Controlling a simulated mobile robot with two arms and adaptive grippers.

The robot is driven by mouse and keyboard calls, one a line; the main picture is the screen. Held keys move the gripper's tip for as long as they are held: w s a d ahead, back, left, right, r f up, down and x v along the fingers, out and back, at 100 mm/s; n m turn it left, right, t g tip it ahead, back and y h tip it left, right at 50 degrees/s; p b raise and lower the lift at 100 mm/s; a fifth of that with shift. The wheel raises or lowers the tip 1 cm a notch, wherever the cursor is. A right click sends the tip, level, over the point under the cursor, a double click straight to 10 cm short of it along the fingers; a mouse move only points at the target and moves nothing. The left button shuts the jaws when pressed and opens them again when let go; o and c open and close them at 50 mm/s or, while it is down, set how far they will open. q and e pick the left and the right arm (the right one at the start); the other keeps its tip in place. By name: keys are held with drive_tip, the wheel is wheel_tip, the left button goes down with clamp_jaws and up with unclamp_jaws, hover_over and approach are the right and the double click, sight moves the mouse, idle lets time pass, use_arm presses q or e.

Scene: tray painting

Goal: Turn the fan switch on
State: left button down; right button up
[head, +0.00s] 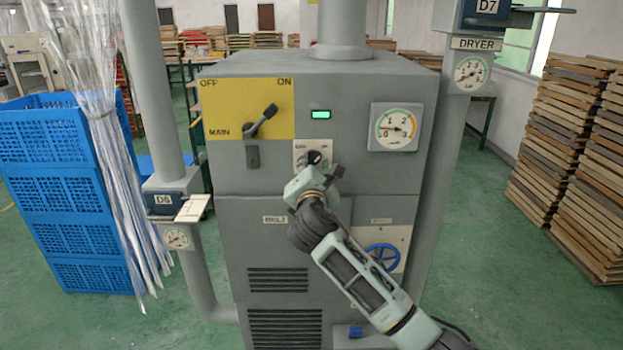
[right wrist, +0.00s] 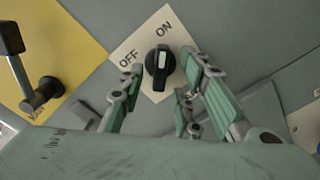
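The fan switch (right wrist: 159,68) is a black rotary knob with a white mark, on a pale plate (right wrist: 140,50) labelled OFF and ON. In the right wrist view its white mark points towards the ON label. In the head view the knob (head: 314,157) shows just beyond my right gripper (head: 320,169), which hides part of the plate. My right gripper (right wrist: 164,84) is open, with a finger on each side of the knob. Gaps show between the fingers and the knob in the right wrist view. My left gripper is not in view.
The grey machine has a MAIN lever (head: 262,122) on a yellow plate, a lit green indicator (head: 320,114), a gauge (head: 396,127) and a blue handwheel (head: 382,257). Pipes flank it. Blue crates (head: 60,190) stand left, wooden trays (head: 570,150) right.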

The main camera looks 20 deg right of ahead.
drive_tip(key=v, duration=1.1)
drive_tip(key=shift+s, duration=0.1)
drive_tip(key=s+d+f+m+g+y+b, duration=0.1)
drive_tip(key=s+f+m+g+b, duration=0.2)
drive_tip(key=f, duration=1.9)
drive_tip(key=s+d+f+m+g+y+b, duration=0.1)
drive_tip(key=f+m+g+y, duration=0.2)
drive_tip(key=f, duration=1.8)
drive_tip(key=s+d+f+m+g+b, duration=0.2)
drive_tip(key=s+f+m+g, duration=0.5)
drive_tip(key=s+f, duration=2)
drive_tip(key=s+f+m+g+b, duration=0.1)
drive_tip(key=s+f+m, duration=0.3)
drive_tip(key=s, duration=1)
drive_tip(key=s+f+m+g+y+b, duration=0.1)
drive_tip(key=s+f+m, duration=0.3)
drive_tip(key=s+f, duration=0.6)
drive_tip(key=s+g, duration=0.1)
drive_tip(key=s, duration=0.2)
drive_tip(key=shift+s+d, duration=0.2)
drive_tip(key=shift+s, duration=0.15)
